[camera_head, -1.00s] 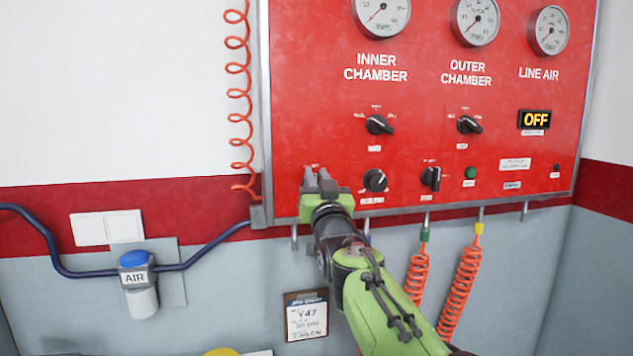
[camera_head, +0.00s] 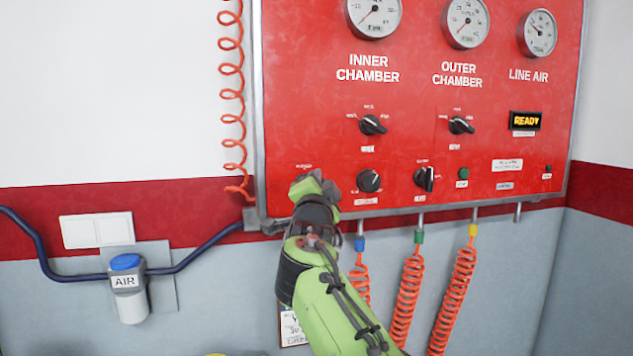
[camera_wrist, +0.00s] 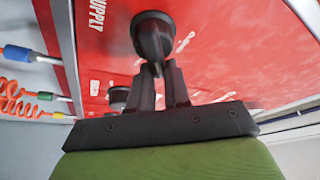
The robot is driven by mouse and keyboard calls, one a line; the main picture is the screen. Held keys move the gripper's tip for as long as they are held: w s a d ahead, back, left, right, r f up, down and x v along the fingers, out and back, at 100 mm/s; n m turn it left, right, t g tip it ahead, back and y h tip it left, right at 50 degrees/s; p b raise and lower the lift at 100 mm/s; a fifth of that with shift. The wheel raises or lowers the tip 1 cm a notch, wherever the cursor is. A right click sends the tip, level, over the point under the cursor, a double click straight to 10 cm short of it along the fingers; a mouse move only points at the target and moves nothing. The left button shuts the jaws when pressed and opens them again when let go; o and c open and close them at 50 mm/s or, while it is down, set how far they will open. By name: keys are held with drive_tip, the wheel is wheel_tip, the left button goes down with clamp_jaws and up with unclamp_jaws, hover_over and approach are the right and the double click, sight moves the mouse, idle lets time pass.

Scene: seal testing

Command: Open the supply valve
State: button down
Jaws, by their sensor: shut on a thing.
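The supply valve's round black knob (camera_wrist: 153,38) shows in the wrist view on the red panel, beside the white word SUPPLY. My gripper (camera_wrist: 164,70) is shut on it, with both dark fingertips at the knob. In the head view my gripper (camera_head: 317,181) is at the panel's lower left corner, turned on its axis, and covers the knob. The red panel (camera_head: 420,100) carries gauges, dials and a lit display (camera_head: 526,121) that reads READY.
A black dial (camera_head: 369,181) sits close to the right of my gripper. Coiled orange hoses (camera_head: 408,290) hang below the panel, and another orange coil (camera_head: 232,100) hangs at its left edge. A blue-capped AIR unit (camera_head: 127,282) is on the wall at left.

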drive_tip(key=shift+f+m+g+h+p, duration=0.2)
drive_tip(key=shift+m+g+p, duration=0.25)
drive_tip(key=shift+m, duration=0.8)
drive_tip(key=shift+f+m+g+h+p, duration=0.15)
drive_tip(key=shift+m+g+p, duration=0.3)
drive_tip(key=shift+m, duration=0.85)
drive_tip(key=shift+f+m+g+h+p, duration=0.1)
drive_tip(key=shift+f+m+g+p, duration=0.3)
drive_tip(key=shift+m, duration=0.85)
drive_tip(key=shift+r, duration=0.2)
drive_tip(key=c, duration=1.2)
unclamp_jaws()
drive_tip(key=shift+w, duration=0.15)
drive_tip(key=shift+o, duration=0.6)
drive_tip(key=shift+w+a+f, duration=0.1)
drive_tip(key=shift+w+f, duration=0.05)
drive_tip(key=s+a+b, duration=0.3)
drive_tip(key=s+b, duration=0.4)
drive_tip(key=s, duration=0.8)
drive_tip(key=shift+s, duration=0.3)
